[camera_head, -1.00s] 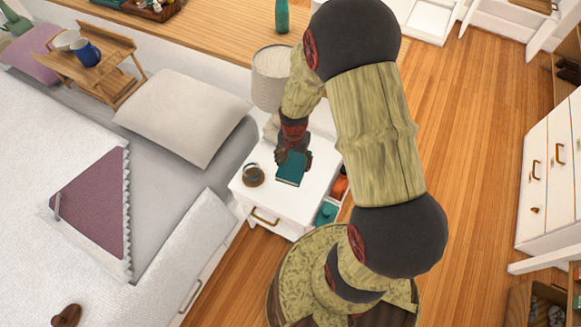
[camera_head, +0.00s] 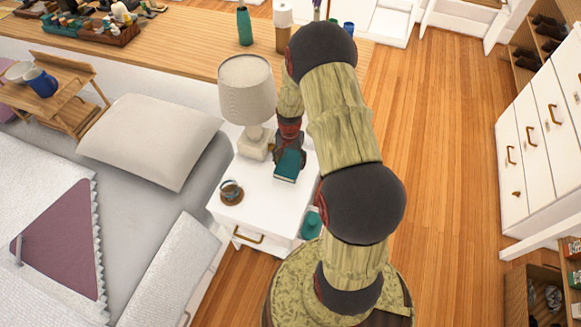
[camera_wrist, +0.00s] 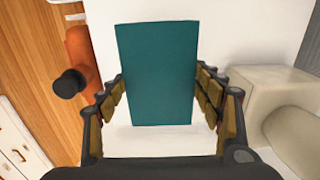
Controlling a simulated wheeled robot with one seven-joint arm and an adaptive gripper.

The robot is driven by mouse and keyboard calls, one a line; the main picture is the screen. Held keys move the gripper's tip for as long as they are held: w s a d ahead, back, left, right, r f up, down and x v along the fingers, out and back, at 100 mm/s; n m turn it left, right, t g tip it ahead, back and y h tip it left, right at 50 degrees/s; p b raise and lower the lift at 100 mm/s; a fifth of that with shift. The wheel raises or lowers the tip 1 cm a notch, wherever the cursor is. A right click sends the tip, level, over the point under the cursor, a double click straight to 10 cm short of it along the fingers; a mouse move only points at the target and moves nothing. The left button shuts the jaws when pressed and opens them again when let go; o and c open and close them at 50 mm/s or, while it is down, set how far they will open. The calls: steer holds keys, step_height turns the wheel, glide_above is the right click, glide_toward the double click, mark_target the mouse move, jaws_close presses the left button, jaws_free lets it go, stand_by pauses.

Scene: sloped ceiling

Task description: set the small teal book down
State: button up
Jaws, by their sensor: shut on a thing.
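The small teal book (camera_head: 289,165) is at the end of my arm, over the white nightstand (camera_head: 275,205). My gripper (camera_wrist: 158,85) is shut on the book, with a finger along each side of it. In the wrist view the teal cover (camera_wrist: 157,60) stands out between the fingers, over the white top. I cannot tell whether the book touches the nightstand. In the head view my arm hides part of the nightstand's right side.
A lamp (camera_head: 247,90) stands at the nightstand's back, left of the book. A dark cup (camera_head: 231,192) is near its front left corner. The front middle of the top is clear. In the wrist view an orange object (camera_wrist: 82,58) is beyond the left edge.

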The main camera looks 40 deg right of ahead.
mark_target(291, 165)
steer(key=shift+w+d+f, duration=0.15)
steer(key=shift+d+f, duration=0.15)
steer(key=shift+f, duration=0.2)
steer(key=shift+w+d+f+b, duration=0.1)
steer(key=shift+f+b, duration=0.9)
steer(key=shift+f, duration=0.55)
steer(key=shift+f, duration=0.15)
steer(key=o, duration=1.3)
step_height(291, 165, up, 12)
steer(key=p, duration=0.4)
